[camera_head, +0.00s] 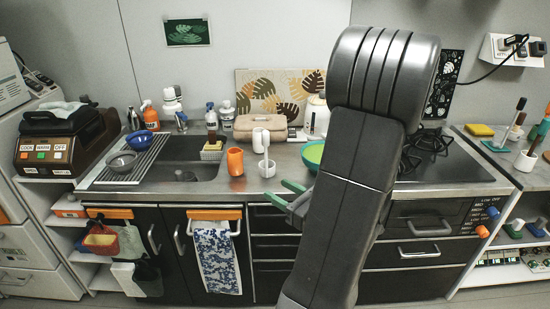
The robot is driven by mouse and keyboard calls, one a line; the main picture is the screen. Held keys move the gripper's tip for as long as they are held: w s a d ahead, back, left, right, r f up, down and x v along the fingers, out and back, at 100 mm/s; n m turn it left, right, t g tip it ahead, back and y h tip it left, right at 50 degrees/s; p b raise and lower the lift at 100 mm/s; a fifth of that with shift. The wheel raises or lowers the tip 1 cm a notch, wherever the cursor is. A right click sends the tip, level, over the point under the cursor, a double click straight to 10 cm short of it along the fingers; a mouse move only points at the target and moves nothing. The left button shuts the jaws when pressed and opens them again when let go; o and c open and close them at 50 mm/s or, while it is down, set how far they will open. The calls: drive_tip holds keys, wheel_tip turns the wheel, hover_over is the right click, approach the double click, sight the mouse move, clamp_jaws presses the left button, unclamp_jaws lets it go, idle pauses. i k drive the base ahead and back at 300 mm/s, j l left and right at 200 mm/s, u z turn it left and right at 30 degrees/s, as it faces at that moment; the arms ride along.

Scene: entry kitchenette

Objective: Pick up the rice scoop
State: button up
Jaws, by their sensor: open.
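A white cup-like holder (267,169) stands near the counter's front edge, with a slim white upright piece (266,144) rising from it. This may be the rice scoop in its stand, but it is too small to tell for sure. My gripper (284,194) has green fingertips, spread apart and empty. It is in front of the counter edge, below and slightly right of the white holder, not touching it. My arm covers part of the counter to the right.
An orange cup (235,161) stands left of the white holder. A green bowl (313,153) is to the right, partly hidden by my arm. Behind are a beige case (259,126) and bottles. The sink (186,150) is left; the stove (445,160) is right.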

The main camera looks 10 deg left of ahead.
sight(267, 167)
drive_tip(key=i+j+z, duration=0.25)
drive_tip(key=j+z, duration=0.2)
drive_tip(key=j, duration=0.15)
drive_tip(key=i+j+z, duration=0.25)
drive_tip(key=j, duration=0.15)
drive_tip(key=j+z, duration=0.2)
drive_tip(key=j, duration=0.15)
